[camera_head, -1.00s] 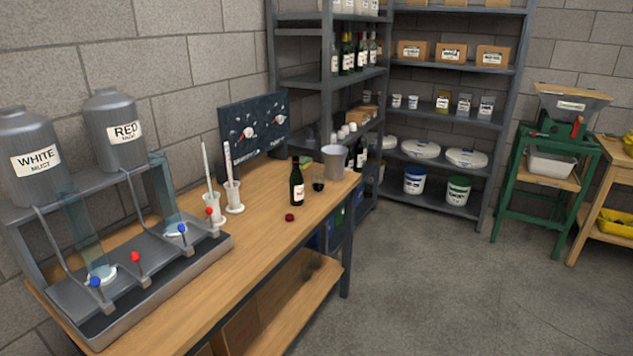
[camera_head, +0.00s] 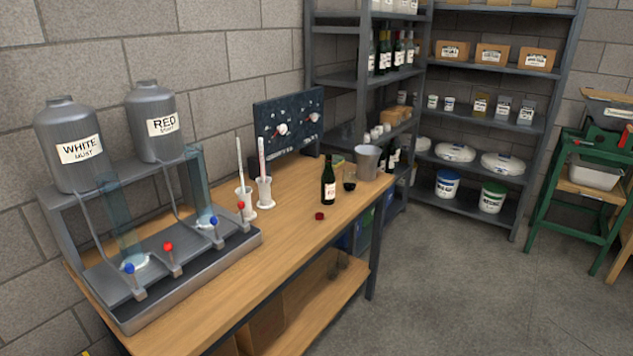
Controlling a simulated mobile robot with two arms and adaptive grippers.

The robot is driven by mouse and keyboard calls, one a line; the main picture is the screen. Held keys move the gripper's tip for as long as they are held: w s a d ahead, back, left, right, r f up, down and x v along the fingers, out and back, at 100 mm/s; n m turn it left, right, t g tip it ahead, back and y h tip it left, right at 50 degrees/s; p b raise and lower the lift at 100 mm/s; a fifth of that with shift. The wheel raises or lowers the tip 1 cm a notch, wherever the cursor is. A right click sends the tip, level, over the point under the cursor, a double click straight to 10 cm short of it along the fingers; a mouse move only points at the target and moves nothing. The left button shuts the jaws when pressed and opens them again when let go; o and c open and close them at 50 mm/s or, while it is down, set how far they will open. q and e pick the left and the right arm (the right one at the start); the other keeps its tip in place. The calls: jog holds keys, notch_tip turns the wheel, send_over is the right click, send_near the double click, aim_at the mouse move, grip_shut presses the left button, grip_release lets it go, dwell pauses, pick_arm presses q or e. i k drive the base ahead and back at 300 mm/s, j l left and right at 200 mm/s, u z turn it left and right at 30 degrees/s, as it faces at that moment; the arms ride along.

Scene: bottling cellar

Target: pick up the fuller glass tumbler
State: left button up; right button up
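A small glass tumbler (camera_head: 349,177) with dark contents stands upright on the wooden workbench (camera_head: 238,288), between a dark wine bottle (camera_head: 328,181) and a grey metal bucket (camera_head: 367,162). Its fill level is too small to read. Faint glass-like shapes (camera_head: 340,264) sit on the bench's lower shelf; I cannot tell whether they are tumblers or hold anything. Neither of my grippers is in view.
A shelf rack (camera_head: 470,70) stands behind. The floor (camera_head: 470,290) at right is clear.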

aim_at(349, 177)
jog(key=i+l+u, duration=0.35)
jog(key=l+u, duration=0.2)
jog(key=l, duration=0.15)
jog(key=i+l+u, duration=0.25)
jog(key=l, duration=0.2)
jog(key=k+j, duration=0.05)
jog(key=k, duration=0.05)
